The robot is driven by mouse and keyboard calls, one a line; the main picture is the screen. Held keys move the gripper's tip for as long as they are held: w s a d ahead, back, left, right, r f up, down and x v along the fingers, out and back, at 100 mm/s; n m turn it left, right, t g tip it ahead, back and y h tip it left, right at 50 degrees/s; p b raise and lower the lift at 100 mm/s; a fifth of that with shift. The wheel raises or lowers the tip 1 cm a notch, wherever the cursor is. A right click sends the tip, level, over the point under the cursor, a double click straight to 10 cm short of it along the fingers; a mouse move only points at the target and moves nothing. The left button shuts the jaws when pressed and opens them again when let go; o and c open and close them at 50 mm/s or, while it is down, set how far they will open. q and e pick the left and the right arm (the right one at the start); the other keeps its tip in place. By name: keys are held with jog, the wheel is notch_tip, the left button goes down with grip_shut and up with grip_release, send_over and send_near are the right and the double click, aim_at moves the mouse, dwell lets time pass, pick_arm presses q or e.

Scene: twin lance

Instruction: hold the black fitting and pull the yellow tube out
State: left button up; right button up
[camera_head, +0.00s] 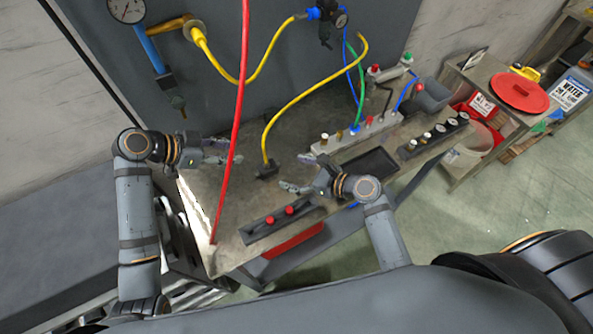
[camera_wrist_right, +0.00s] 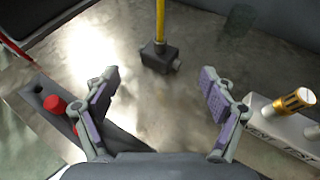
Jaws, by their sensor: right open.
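The black fitting (camera_head: 267,171) stands on the metal workbench, left of the right gripper. The yellow tube (camera_head: 299,97) rises from it and curves up to the right. In the right wrist view the fitting (camera_wrist_right: 158,57) sits ahead, between and beyond the open fingers, with the yellow tube (camera_wrist_right: 160,20) upright in its top. My right gripper (camera_head: 291,174) is open, empty and apart from the fitting. My left gripper (camera_head: 228,152) hangs over the bench left of the fitting, behind the red hose; its fingers look apart, with nothing seen between them.
A red hose (camera_head: 238,100) hangs across the bench in front of the left gripper. A block with red knobs (camera_head: 283,220) lies at the near edge. A white manifold (camera_head: 356,133) and a black tray (camera_head: 370,161) are at the right. Bench around the fitting is clear.

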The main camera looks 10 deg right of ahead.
aim_at(270, 165)
jog(key=x, duration=0.9)
jog(key=shift+w+a+f, duration=0.15)
jog(key=shift+w+a, duration=0.15)
jog(key=shift+w, duration=0.05)
